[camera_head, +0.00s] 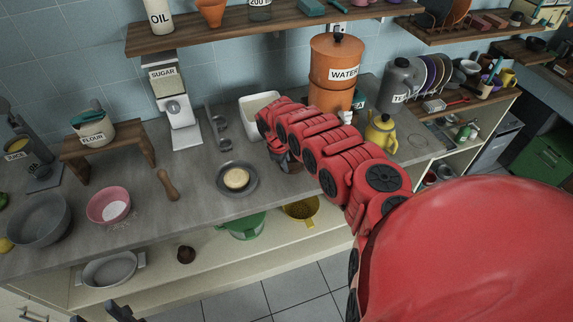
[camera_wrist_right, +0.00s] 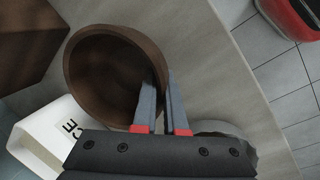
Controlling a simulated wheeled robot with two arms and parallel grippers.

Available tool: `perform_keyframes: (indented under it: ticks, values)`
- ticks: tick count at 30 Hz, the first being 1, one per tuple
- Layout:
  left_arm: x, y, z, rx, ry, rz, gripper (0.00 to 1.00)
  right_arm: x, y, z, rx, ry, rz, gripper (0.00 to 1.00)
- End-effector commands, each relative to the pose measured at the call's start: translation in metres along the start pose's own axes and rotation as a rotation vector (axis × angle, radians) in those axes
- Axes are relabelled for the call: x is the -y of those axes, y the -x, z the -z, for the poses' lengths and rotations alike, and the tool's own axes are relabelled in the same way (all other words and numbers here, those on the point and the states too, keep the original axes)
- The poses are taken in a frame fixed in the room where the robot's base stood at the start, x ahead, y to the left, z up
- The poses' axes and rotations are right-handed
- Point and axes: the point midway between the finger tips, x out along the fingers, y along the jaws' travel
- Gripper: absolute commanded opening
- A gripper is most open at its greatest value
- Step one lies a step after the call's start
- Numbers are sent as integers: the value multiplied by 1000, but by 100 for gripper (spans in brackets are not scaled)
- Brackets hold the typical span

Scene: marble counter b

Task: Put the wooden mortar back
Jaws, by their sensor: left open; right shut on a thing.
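The wooden mortar (camera_wrist_right: 88,78) is a dark brown round bowl in the right wrist view, seen from above with its hollow showing. My right gripper (camera_wrist_right: 160,85) is shut on the mortar's rim, one finger inside the bowl and one outside. In the head view my red right arm reaches over the counter and mostly hides the mortar. Whether the mortar touches the counter is unclear. My left gripper (camera_head: 108,313) shows only in part at the bottom edge of the head view, open and away from the counter things.
A grey plate with a round pale thing (camera_head: 236,179) is left of my right gripper. A wooden pestle (camera_head: 168,185), pink bowl (camera_head: 108,205) and flour stand (camera_head: 76,150) are further left. A white container (camera_head: 259,106) and water dispenser (camera_head: 334,75) stand behind.

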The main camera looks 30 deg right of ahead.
Motion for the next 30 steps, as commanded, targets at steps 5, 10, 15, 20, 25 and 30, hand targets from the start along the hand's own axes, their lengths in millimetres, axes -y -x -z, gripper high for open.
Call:
perform_keyframes:
  ticks: [5,10,15,20,25,30]
  values:
    - [0,2,0,0,0,0,50,0,-2,0,0,0,0,25]
    - [0,2,0,0,0,0,50,0,-2,0,0,0,0,39]
    - [0,1,0,0,0,0,50,0,-2,0,0,0,0,39]
    - [0,1,0,0,0,0,50,-1,4,0,0,1,-1,39]
    - [0,7,-1,0,0,0,50,-1,19,0,2,2,-1,39]
    - [-1,13,-2,0,0,0,50,-2,42,0,1,1,-5,39]
